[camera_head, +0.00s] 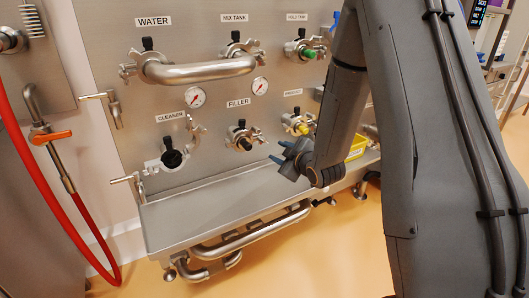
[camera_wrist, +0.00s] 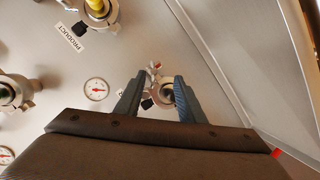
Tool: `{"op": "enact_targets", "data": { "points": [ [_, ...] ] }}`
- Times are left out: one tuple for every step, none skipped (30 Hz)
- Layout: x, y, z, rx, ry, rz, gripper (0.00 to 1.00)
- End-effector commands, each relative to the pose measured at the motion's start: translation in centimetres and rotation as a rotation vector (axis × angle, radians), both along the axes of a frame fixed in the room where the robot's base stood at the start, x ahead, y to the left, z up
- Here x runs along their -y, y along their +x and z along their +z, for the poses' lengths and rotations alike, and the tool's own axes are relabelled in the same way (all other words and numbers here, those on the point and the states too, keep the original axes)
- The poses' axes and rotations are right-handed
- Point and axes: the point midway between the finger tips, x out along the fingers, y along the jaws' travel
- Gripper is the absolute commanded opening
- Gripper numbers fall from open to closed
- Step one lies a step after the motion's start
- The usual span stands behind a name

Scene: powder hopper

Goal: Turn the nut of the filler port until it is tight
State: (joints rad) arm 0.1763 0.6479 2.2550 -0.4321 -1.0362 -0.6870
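The filler port (camera_head: 243,137) is a steel clamped port on the panel under the FILLER label (camera_head: 238,102), with a black knob on top. Its clamp ring looks closed around it; its nut, at the right side (camera_head: 259,135), is too small to judge for tightness. My gripper (camera_head: 280,157) is to the right of and slightly below this port, apart from it in the head view. In the wrist view, my open gripper (camera_wrist: 157,92) points towards the filler port (camera_wrist: 167,93), which shows between the two dark fingers with nothing held. The fingers and palm hide part of its surroundings.
The product port (camera_head: 299,123) with a yellow centre is close right of the gripper. The cleaner port (camera_head: 173,158) is at left, its clamp swung open. A gauge (camera_head: 260,86) sits above. A steel ledge (camera_head: 170,221) juts out below; a yellow bin (camera_head: 356,147) stands right.

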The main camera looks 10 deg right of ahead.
Motion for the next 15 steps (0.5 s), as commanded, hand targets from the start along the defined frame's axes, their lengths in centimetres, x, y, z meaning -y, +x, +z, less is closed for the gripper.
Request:
{"op": "enact_targets", "data": {
  "points": [
    [-0.1,0.9,-1.2,0.066,-0.012,0.03,0.36],
    [-0.1,1.2,-1.3,0.108,-0.02,0.046,0.36],
    [-0.3,1.6,-1.4,0.159,-0.029,0.066,0.36],
    [-0.3,1.7,-1.4,0.191,-0.034,0.078,0.36],
    [-0.4,1.9,-1.4,0.223,-0.039,0.089,0.36],
    [-0.5,2.0,-1.4,0.258,-0.043,0.1,0.36],
    [-0.5,2.1,-1.3,0.28,-0.047,0.107,0.36],
    [-0.6,2.1,-1.3,0.297,-0.049,0.112,0.36],
    [-0.6,2.1,-1.3,0.316,-0.052,0.118,0.36],
    [-0.6,2.2,-1.2,0.327,-0.053,0.121,0.36],
    [-0.7,2.3,-1.1,0.335,-0.054,0.123,0.36],
    [-0.8,2.5,-1.1,0.341,-0.056,0.125,0.36],
    [-0.9,2.8,-1.0,0.344,-0.056,0.125,0.36],
    [-1.0,3.0,-1.0,0.345,-0.056,0.126,0.36],
    [-1.2,3.5,-1.0,0.346,-0.055,0.127,0.36]
  ]
}}
